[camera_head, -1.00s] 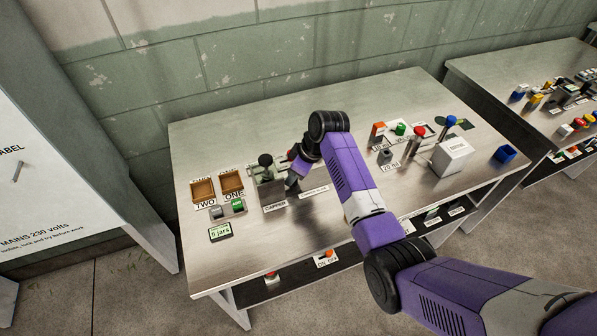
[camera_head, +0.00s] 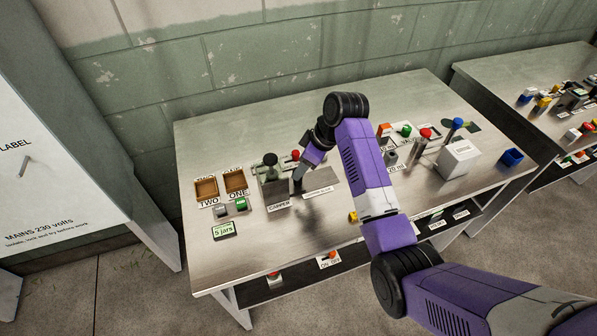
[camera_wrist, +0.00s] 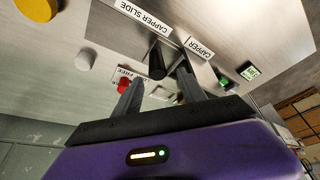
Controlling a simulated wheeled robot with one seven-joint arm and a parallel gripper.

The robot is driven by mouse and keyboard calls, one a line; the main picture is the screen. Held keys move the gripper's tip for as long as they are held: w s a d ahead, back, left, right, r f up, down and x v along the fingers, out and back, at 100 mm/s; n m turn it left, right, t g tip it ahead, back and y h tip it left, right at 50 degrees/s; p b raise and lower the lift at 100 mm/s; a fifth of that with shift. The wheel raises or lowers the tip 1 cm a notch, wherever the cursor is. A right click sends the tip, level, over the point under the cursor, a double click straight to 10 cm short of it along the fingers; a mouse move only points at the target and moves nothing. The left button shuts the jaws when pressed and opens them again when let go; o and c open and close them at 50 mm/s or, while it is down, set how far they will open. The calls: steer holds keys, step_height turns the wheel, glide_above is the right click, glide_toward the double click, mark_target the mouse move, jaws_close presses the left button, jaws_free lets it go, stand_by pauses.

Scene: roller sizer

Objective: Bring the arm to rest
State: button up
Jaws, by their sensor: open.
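My purple arm reaches over the metal table (camera_head: 310,245). My gripper (camera_head: 299,182) points down beside the capper (camera_head: 272,188), just to its right, above the tabletop. In the wrist view my gripper (camera_wrist: 160,88) has its two fingers apart with nothing clearly held. A dark knob or handle (camera_wrist: 157,62) shows between and beyond the fingers; I cannot tell how far off it is. The labels "CAPPER SLIDE" (camera_wrist: 138,18) and "CAPPER" (camera_wrist: 200,47) show near it.
Two brown trays (camera_head: 206,188) and a green "5 jars" display (camera_head: 224,231) stand at left. Red- and blue-topped posts, a white box (camera_head: 458,158) and a blue cup (camera_head: 512,157) stand at right. A wall is behind. A second table (camera_head: 500,80) stands at far right.

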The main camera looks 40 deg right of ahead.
steer(key=shift+v, duration=0.9)
